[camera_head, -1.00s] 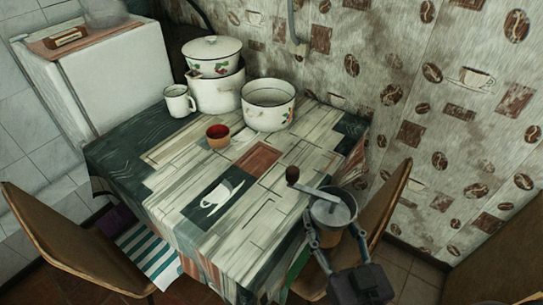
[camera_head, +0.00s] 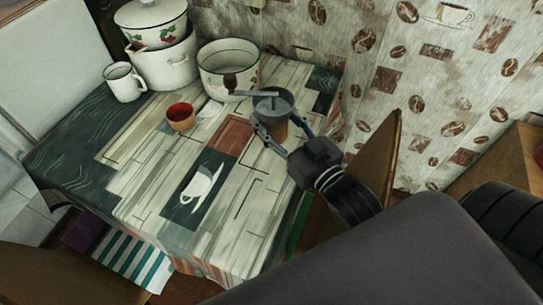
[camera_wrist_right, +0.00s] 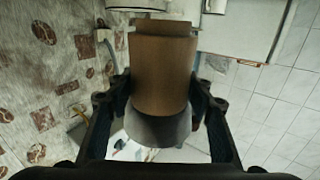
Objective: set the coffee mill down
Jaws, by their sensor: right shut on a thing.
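The coffee mill (camera_head: 272,103) has a grey metal top, a crank with a dark wooden knob, and a brown body. In the head view it appears upright over the right part of the table (camera_head: 262,195). I cannot tell whether its base touches the tabletop. My right gripper (camera_head: 282,138) is shut on the mill's body, reaching in from the lower right. In the right wrist view the brown body of the mill (camera_wrist_right: 165,75) sits between the fingers of the right gripper (camera_wrist_right: 160,105), its grey part toward the camera's lower side. My left gripper is not in view.
A red-brown cup (camera_head: 180,118), a white mug (camera_head: 123,82), an open enamel pot (camera_head: 228,75) and stacked lidded pots (camera_head: 165,60) stand at the table's back and left. The front and middle are bare. A chair back (camera_head: 385,150) stands close at the right.

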